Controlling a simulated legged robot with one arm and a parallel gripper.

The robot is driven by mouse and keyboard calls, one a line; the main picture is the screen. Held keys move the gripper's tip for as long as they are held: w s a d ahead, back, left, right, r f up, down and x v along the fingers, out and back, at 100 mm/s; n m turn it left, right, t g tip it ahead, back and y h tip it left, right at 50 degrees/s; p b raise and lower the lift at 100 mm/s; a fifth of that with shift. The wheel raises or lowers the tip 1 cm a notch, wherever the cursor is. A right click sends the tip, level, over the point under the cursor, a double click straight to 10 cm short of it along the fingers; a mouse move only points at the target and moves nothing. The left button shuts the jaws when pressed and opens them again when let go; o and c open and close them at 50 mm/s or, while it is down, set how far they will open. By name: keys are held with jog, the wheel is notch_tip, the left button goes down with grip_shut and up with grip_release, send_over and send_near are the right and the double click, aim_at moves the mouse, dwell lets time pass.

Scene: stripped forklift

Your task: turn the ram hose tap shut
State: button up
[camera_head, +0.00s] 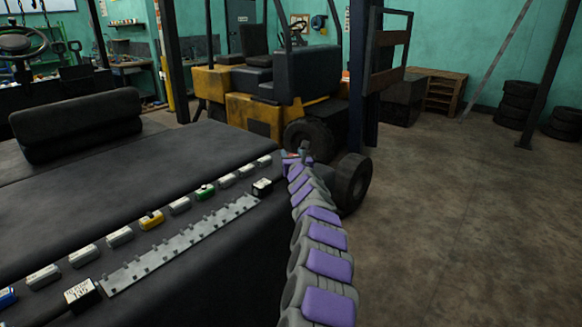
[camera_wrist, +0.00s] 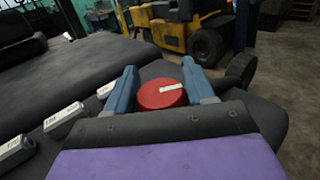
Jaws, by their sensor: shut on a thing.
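The tap shows as a round red knob (camera_wrist: 162,94) with a white bar mark across its top, in the middle of the wrist view. The white bar lies nearly level in that picture, slightly tilted. My gripper (camera_wrist: 160,72) has one blue-grey finger on each side of the knob and is shut on it. In the head view my gripper (camera_head: 298,155) is small, at the far end of my purple and grey arm, by the right edge of the dark body. Only a trace of red shows there. The hose and the tap's underside are hidden.
A row of small blocks, mostly grey, with a green one (camera_head: 205,191) and a yellow one (camera_head: 152,220), runs along the dark body beside a notched grey strip (camera_head: 185,245). A yellow forklift (camera_head: 253,117) stands behind. The floor (camera_head: 450,220) at right is clear.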

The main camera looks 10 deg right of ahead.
jog(key=m+h, duration=0.2)
jog(key=h, duration=0.2)
jog(key=shift+b, duration=0.3)
jog(key=shift+s+d+r+m+g+h, duration=0.1)
jog(key=shift+m+g+h, duration=0.35)
jog(key=shift+m+h, duration=0.65)
jog(key=shift+d+r+m+g+h, duration=0.1)
jog(key=shift+m+g+h, duration=0.35)
jog(key=shift+m+h, duration=0.6)
jog(key=shift+h, duration=0.45)
jog(key=o, duration=1)
jog(key=shift+f, duration=0.1)
jog(key=shift+c, duration=0.2)
jog(key=shift+f, duration=0.1)
